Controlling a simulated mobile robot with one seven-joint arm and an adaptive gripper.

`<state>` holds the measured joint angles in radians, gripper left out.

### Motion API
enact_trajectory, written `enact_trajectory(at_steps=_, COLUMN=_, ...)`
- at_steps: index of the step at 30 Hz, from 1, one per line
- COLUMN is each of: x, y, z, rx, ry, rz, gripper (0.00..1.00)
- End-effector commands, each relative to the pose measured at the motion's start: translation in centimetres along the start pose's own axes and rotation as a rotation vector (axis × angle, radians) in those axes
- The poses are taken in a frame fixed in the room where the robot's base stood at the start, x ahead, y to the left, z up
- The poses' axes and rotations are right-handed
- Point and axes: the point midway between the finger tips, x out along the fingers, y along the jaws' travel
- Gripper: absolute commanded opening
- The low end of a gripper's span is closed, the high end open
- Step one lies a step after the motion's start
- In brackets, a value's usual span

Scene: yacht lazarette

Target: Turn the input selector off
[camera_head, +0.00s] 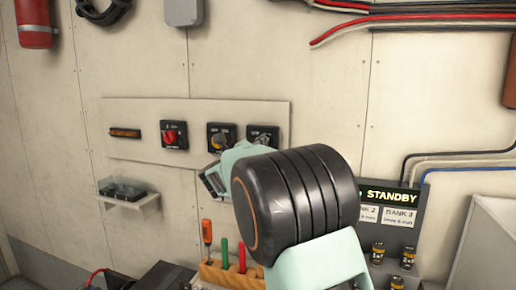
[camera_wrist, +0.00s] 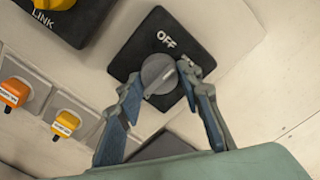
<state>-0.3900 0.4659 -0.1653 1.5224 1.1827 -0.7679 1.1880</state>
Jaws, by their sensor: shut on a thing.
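The selector is a grey round knob (camera_wrist: 158,74) on a black square plate (camera_wrist: 138,52) in the wrist view. The plate reads OFF above the knob, and a second label to the right is partly covered by a finger. A pale line shows on the knob, but I cannot tell clearly which label it points at. My gripper (camera_wrist: 160,80) has one finger on each side of the knob and is shut on it. In the head view the rightmost selector (camera_head: 263,132) is partly hidden by my arm, and the fingertips are not clear.
A yellow knob marked LINK (camera_wrist: 52,4) sits left of the selector; a red knob (camera_head: 171,136) is farther left on the wall panel (camera_head: 195,108). Below are a small shelf (camera_head: 135,203), a screwdriver rack (camera_head: 225,275) and a STANDBY display (camera_head: 391,196).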

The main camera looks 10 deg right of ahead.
Motion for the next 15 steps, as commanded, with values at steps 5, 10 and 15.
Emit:
enact_trajectory(at_steps=5, x=0.01, y=-0.08, z=0.04, rx=-0.167, ry=0.001, rz=0.002, gripper=0.09)
enact_trajectory(at_steps=10, x=0.01, y=-0.14, z=0.07, rx=-0.313, ry=0.0, rz=0.001, gripper=0.09)
enact_trajectory(at_steps=15, x=-0.01, y=-0.14, z=0.09, rx=-0.432, ry=0.0, rz=0.001, gripper=0.09)
